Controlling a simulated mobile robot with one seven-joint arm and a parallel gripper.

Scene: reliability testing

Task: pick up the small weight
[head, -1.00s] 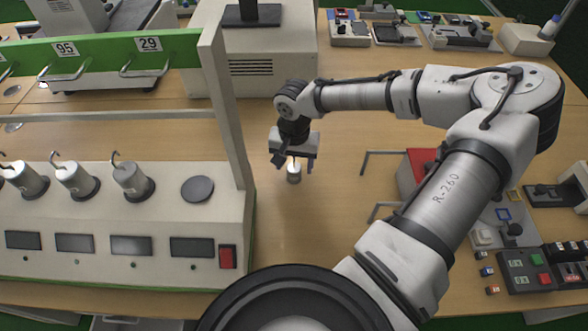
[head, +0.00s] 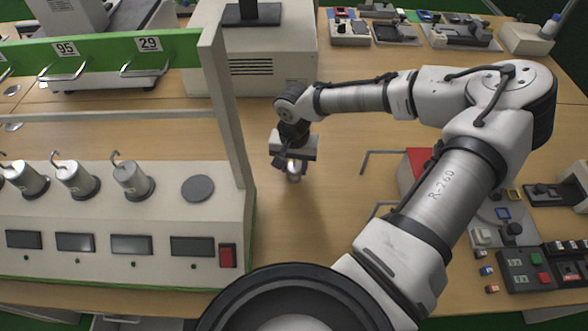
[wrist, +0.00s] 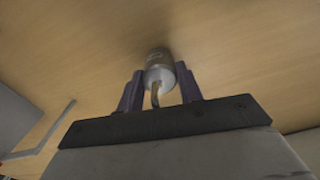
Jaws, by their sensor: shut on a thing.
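The small weight (head: 294,174) is a short silvery cylinder with a hook on top. It is upright on or just above the wooden table, right of the white test stand; I cannot tell whether it touches the table. In the wrist view the weight (wrist: 160,70) sits between the two dark fingers, its hook pointing back toward the palm. My gripper (head: 294,168) is over it from above, shut on it. The gripper also shows in the wrist view (wrist: 160,86). The fingers partly hide the weight in the head view.
The white test stand (head: 120,235) at left carries several larger hooked weights (head: 132,180) and an empty dark round pad (head: 197,188). A metal bracket (head: 382,154) and a red-topped box (head: 418,163) are to the right. The table (head: 285,235) in front is clear.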

